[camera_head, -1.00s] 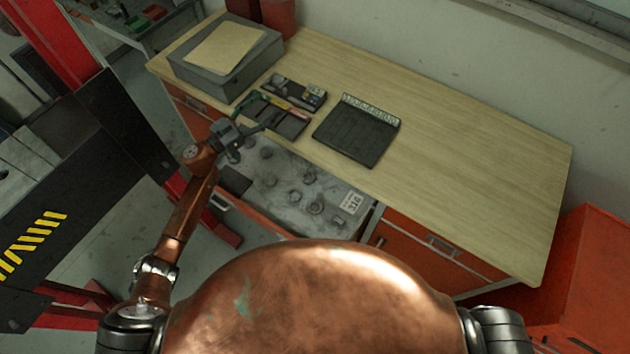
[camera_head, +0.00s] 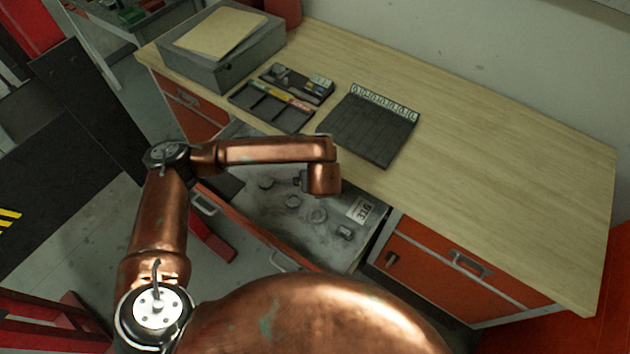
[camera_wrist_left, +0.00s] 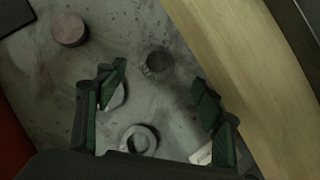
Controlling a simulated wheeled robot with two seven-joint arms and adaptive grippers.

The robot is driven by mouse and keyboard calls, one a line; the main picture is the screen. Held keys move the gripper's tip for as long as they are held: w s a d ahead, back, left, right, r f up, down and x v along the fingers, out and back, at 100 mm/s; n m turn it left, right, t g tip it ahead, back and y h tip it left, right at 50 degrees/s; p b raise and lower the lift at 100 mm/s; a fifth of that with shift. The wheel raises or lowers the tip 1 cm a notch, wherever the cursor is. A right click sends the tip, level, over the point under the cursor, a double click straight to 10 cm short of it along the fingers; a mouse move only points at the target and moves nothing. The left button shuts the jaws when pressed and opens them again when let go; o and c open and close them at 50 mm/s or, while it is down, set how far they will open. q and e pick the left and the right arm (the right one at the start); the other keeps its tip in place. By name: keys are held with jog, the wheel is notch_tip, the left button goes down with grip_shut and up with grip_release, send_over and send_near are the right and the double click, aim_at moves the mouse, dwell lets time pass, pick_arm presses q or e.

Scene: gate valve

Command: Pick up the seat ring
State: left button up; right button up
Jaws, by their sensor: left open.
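Several small round metal parts lie in the open grey drawer (camera_head: 270,225). One is a ring with an open centre (camera_head: 318,215); the left wrist view shows a pale open ring (camera_wrist_left: 138,138) low in the picture, near the base of my fingers. I cannot tell for sure which part is the seat ring. A darker round part (camera_wrist_left: 157,63) lies just beyond the gap between my fingertips. My left gripper (camera_wrist_left: 158,82) is open and empty above the drawer floor. In the head view my wrist mostly hides it. My right gripper is not in view.
A pinkish disc (camera_wrist_left: 70,28) and a white label (camera_head: 360,210) are in the drawer. The wooden worktop (camera_head: 480,170) overhangs close to my right-hand finger. On it are a black slotted tray (camera_head: 370,130), a divided tray (camera_head: 270,110) and a grey box (camera_head: 215,70).

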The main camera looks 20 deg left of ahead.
pick_arm(q)
jog(key=x, duration=0.7)
jog(key=shift+s+a+f, duration=0.1)
jog(key=shift+s, duration=0.15)
jog(key=shift+c, duration=0.3)
jog(key=c, duration=1.4)
jog(key=shift+o, duration=0.2)
